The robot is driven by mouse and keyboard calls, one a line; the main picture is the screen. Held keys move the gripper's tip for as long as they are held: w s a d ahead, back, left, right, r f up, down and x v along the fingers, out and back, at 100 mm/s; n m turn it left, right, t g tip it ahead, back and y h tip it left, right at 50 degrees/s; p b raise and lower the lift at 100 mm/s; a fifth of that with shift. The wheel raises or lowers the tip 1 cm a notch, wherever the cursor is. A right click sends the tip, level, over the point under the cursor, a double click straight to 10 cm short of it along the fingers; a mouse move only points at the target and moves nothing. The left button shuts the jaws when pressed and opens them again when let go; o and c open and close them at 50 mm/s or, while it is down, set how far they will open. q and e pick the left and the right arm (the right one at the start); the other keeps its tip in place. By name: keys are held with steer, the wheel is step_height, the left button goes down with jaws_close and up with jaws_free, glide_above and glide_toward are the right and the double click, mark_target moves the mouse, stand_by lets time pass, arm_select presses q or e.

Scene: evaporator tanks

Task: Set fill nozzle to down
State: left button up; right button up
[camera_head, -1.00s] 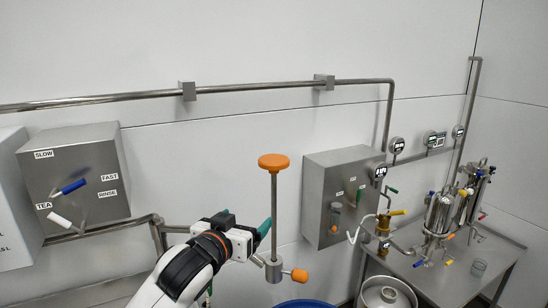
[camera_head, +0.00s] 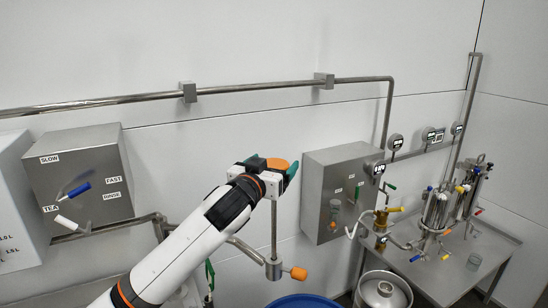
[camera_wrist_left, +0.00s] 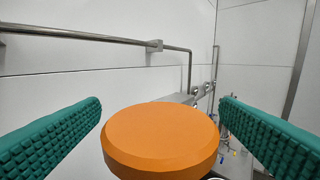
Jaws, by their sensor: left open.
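The fill nozzle is an upright steel rod (camera_head: 274,225) with a round orange knob (camera_head: 277,164) on top. At its lower end is a steel body (camera_head: 273,270) with a small orange handle (camera_head: 298,273) pointing right. My left gripper (camera_head: 280,166) is at the height of the knob, with its green fingers open to either side of it. In the left wrist view the orange knob (camera_wrist_left: 160,138) lies between the two spread fingers, with a visible gap on each side. My right gripper is in neither view.
A blue drum (camera_head: 302,301) stands below the nozzle. A steel control box (camera_head: 340,190) is on the wall to the right, near a steel table (camera_head: 462,265) with tanks. Another box (camera_head: 82,165) with blue and white levers is at the left.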

mark_target(273, 253)
arm_select(q)
steer(key=shift+w+d, duration=0.2)
steer(key=shift+w, duration=0.4)
steer(key=c, duration=1.4)
step_height(273, 253, down, 26)
steer(key=b, duration=1.4)
steer(key=shift+r, duration=0.2)
steer(key=shift+s+f, duration=0.1)
steer(key=shift+f, duration=0.35)
steer(key=o, duration=1)
steer(key=shift+f, duration=0.1)
steer(key=o, duration=0.4)
steer(key=shift+r, duration=0.2)
